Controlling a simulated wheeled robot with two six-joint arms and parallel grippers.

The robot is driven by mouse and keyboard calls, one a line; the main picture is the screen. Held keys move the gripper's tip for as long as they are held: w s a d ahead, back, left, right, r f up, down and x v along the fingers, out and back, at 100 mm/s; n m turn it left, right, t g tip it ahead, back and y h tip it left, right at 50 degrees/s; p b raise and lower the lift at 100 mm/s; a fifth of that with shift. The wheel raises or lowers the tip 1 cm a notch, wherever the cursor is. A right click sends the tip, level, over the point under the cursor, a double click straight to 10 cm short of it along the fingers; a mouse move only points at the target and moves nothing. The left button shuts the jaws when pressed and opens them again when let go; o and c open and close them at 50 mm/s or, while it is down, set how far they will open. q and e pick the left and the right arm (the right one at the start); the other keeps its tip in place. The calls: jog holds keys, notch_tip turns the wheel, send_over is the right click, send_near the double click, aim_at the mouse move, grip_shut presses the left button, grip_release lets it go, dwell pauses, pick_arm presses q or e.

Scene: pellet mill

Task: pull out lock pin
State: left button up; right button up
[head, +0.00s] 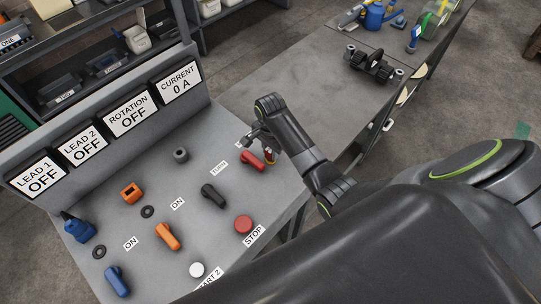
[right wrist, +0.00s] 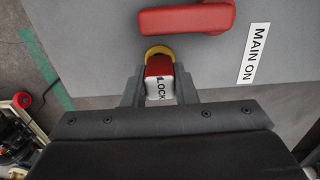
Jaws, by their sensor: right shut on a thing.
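The lock pin (right wrist: 159,66) is a small red-and-white piece lettered LOCK in the right wrist view, with a yellow ring (right wrist: 158,51) at its far end. My right gripper (right wrist: 159,90) is shut on it, one finger on each side. In the head view my right gripper (head: 264,143) is at the right end of the grey panel, beside a red main switch handle (head: 252,160). That handle also lies just beyond the pin in the right wrist view (right wrist: 187,18). How far the pin sits in its hole is hidden. My left gripper is not in view.
The panel (head: 205,250) carries blue, orange and black handles and a red STOP button (head: 243,224). Displays behind it read LEAD 1 OFF, LEAD 2 OFF, ROTATION OFF and CURRENT 0 A. A second table (head: 320,75) with a dark roller part (head: 370,66) stands behind right.

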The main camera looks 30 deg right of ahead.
jog(key=shift+r, duration=2.6)
